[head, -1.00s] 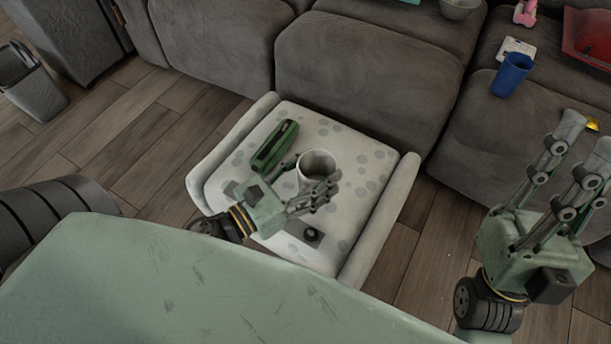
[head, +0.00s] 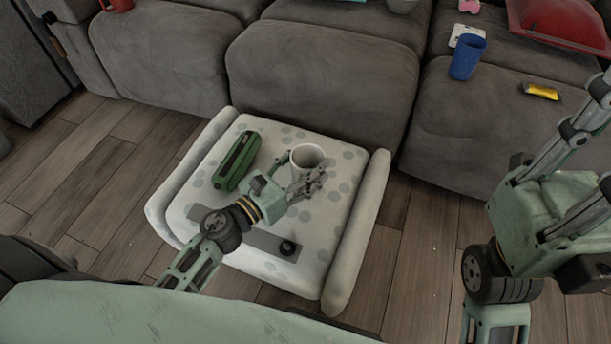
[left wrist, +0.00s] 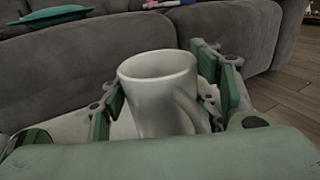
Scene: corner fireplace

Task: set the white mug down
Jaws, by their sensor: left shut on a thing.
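The white mug (head: 308,156) is upright over the far middle part of the pale spotted ottoman (head: 200,208), in the head view. My left gripper (head: 297,174) is shut on it, one finger on each side. In the left wrist view the mug (left wrist: 160,92) stands between the green finger pads, its handle towards the camera and to the right. I cannot tell whether its base touches the ottoman. My right gripper is raised at the right edge of the head view; its fingertips run out of the frame, so its opening is unclear.
A green case-like object (head: 236,161) lies on the ottoman left of the mug. A small black round object (head: 287,247) lies near its front. The grey sofa (head: 320,80) behind holds a blue cup (head: 467,57) and a yellow item (head: 540,91). Wooden floor is clear on both sides.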

